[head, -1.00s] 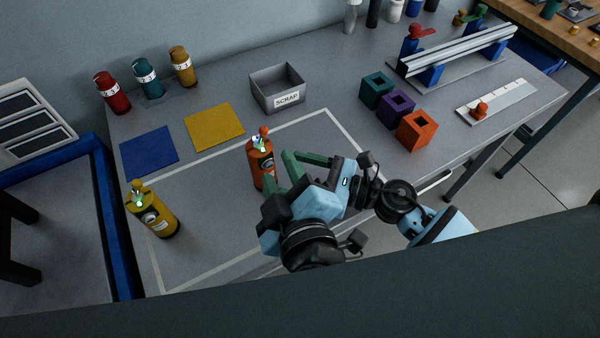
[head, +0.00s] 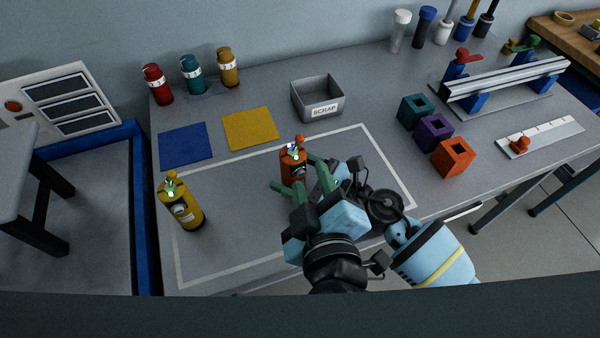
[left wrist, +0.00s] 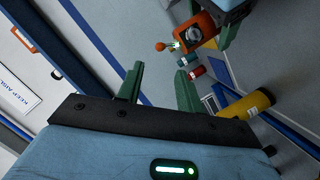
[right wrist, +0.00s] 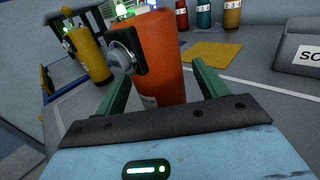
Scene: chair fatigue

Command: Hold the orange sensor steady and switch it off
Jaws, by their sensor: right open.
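The orange sensor (head: 293,166) stands upright on the grey bench, inside a white outlined area. It has a small orange knob and a glowing green light on top. In the right wrist view, a black box with a round grey dial (right wrist: 123,58) is on its side. My right gripper (right wrist: 161,68) is open, with its green fingers on either side of the sensor; contact cannot be told. My left gripper (left wrist: 158,82) is open and empty, apart from the orange sensor, which shows at the top of the left wrist view (left wrist: 205,27). The left gripper is outside the head view.
A yellow sensor (head: 182,205) with a green light stands left of the orange one. Blue (head: 186,146) and yellow (head: 250,128) mats and a scrap bin (head: 318,98) lie behind. Colored blocks (head: 454,157) and a rail fixture (head: 505,82) are to the right.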

